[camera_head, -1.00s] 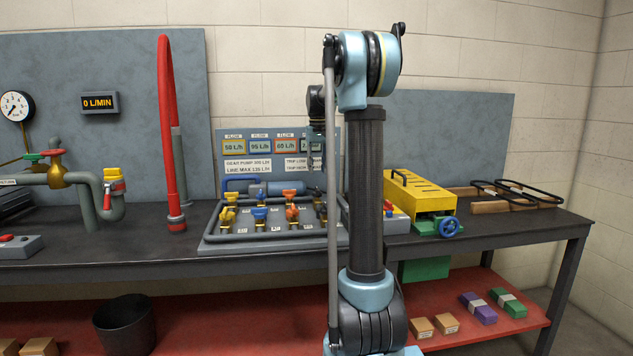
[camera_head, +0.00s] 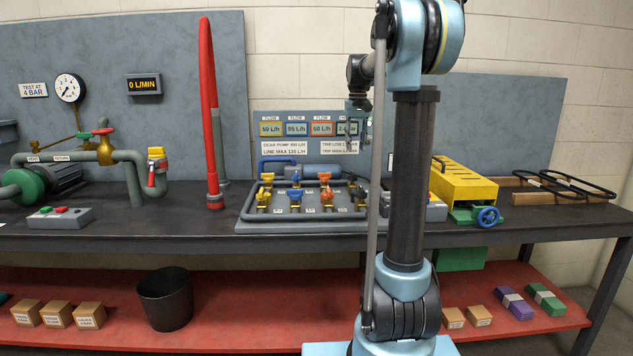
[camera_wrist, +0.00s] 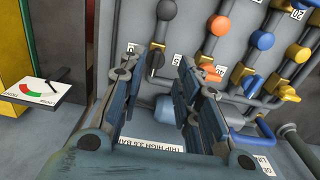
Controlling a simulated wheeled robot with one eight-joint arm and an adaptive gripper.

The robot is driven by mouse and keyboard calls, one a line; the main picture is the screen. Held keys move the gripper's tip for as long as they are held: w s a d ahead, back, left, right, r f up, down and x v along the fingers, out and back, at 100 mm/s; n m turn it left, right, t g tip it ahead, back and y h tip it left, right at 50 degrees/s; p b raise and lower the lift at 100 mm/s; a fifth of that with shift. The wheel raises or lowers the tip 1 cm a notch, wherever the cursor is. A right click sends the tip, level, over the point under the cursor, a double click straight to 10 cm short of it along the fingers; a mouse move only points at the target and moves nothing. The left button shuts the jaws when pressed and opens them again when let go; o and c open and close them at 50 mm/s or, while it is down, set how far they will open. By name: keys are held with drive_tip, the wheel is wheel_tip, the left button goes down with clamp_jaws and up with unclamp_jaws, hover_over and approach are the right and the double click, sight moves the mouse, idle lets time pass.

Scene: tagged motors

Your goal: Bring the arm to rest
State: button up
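My arm stands upright right of centre in the head view, with its upper link reaching back toward the panel. My gripper (camera_head: 358,112) hangs from it, small, pointing down in front of the flow label board (camera_head: 283,131). In the wrist view my gripper (camera_wrist: 155,72) has its two fingers apart with nothing between them. Beyond the fingers is the valve manifold (camera_wrist: 215,65), with blue, orange and yellow knobs.
The manifold (camera_head: 242,225) sits on the dark bench (camera_head: 130,232). A red hose (camera_head: 208,110) rises at left. A black bin (camera_head: 166,298) and boxes are below.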

drive_tip(key=shift+t, duration=0.3)
drive_tip(key=s+f, duration=0.1)
drive_tip(key=s, duration=0.3)
drive_tip(key=s+f, duration=0.1)
drive_tip(key=s, duration=0.3)
drive_tip(key=s+f, duration=0.1)
drive_tip(key=s, duration=0.4)
drive_tip(key=shift+f, duration=0.3)
drive_tip(key=s+f+t, duration=0.1)
drive_tip(key=s+f, duration=2.2)
drive_tip(key=s, duration=0.4)
drive_tip(key=shift+f, duration=0.3)
drive_tip(key=shift+a, duration=0.1)
drive_tip(key=shift+w+f, duration=0.2)
drive_tip(key=shift+w, duration=0.25)
drive_tip(key=shift+o, duration=0.3)
